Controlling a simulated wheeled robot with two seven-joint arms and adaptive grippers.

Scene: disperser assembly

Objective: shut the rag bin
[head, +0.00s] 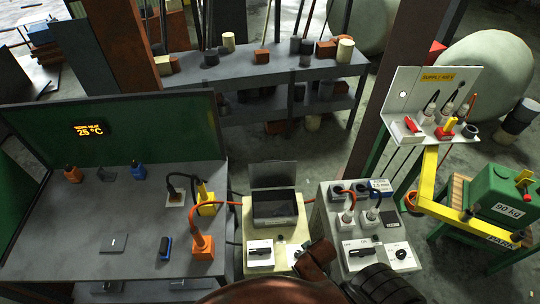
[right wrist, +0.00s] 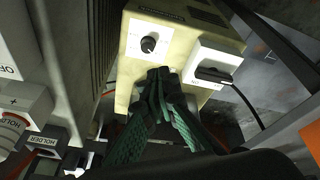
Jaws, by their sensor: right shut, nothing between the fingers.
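No label reads rag bin. The likeliest match is a dark open-topped box (head: 274,208) on a cream cabinet (head: 258,226); its dark lid (head: 272,174) stands raised at the back. In the right wrist view the cream cabinet (right wrist: 172,28) shows a black knob (right wrist: 148,44) and a black-handled switch (right wrist: 212,75). My right gripper (right wrist: 158,76) is shut and empty, its fingertips close below the knob; contact cannot be told. In the head view my right arm comes up from the lower right to the cabinet's right front corner. My left gripper is out of view.
A grey table (head: 130,225) with bottles and an orange plug block (head: 202,246) lies left. A grey control cabinet (head: 368,238) with cables stands close right. A yellow arm (head: 428,190) and a green 90 kg box (head: 500,198) are farther right. A shelf bench stands behind.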

